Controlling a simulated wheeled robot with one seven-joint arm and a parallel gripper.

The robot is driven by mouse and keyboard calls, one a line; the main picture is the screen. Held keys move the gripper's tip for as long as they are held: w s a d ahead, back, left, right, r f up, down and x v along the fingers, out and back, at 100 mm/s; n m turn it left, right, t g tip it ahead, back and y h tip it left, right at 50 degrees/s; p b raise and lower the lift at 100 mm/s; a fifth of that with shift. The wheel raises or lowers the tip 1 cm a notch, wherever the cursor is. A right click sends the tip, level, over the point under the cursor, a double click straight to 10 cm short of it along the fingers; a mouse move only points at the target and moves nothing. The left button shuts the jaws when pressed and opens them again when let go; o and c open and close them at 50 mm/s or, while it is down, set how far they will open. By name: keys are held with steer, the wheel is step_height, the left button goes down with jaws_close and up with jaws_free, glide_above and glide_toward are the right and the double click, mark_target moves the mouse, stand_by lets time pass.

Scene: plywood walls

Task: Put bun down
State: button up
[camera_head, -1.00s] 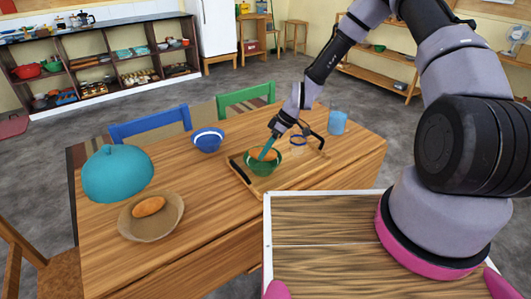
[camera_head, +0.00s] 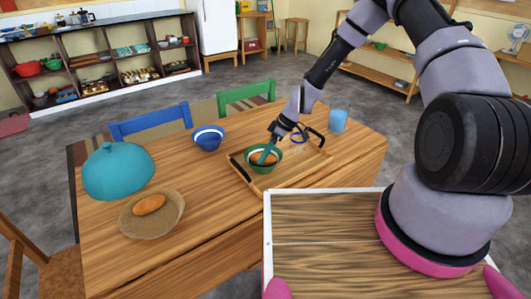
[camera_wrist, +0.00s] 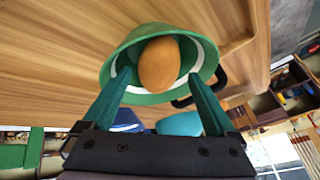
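A brown bun (camera_head: 263,159) lies inside a green bowl with a white inner band (camera_head: 266,168). The bowl stands on a wooden tray (camera_head: 300,172) on the table. My gripper (camera_head: 265,155) reaches down over the bowl. In the wrist view its two teal fingers (camera_wrist: 156,88) are spread apart, with the bun (camera_wrist: 159,64) between and beyond their tips. I see gaps between the bun and both fingers, so it is not gripped. The green bowl (camera_wrist: 122,52) surrounds the bun. A second bun (camera_head: 149,204) lies in a shallow tan basket (camera_head: 150,228) at the left.
A teal dome (camera_head: 117,172), a blue-and-white bowl (camera_head: 208,138) and a blue cup (camera_head: 338,121) stand on the wooden table (camera_head: 195,250). A blue chair (camera_head: 150,123) and a green chair (camera_head: 246,97) stand behind it. The table front between basket and tray is clear.

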steer(key=shift+r, duration=0.15)
steer(key=shift+r, duration=0.35)
steer(key=s+d+r+m+t+h, duration=0.1)
steer(key=d+r+m, duration=0.2)
steer(key=d+r, duration=0.55)
steer(key=s+d+r+m+t+h, duration=0.1)
steer(key=d+r+m+t+h, duration=0.2)
steer(key=r, duration=1.1)
steer(key=s+d+r+m, duration=0.1)
steer(key=d+r+m, duration=0.2)
steer(key=d+r, duration=0.65)
steer(key=s+d+r+m+t, duration=0.1)
steer(key=s+r+m+t, duration=0.1)
steer(key=s+r+m, duration=0.3)
steer(key=s+d+r+m+t, duration=0.2)
steer(key=s+r+m, duration=0.2)
steer(key=s+r, duration=0.8)
steer(key=shift+m+t, duration=0.3)
steer(key=shift+m, duration=0.1)
steer(key=shift+r, duration=0.1)
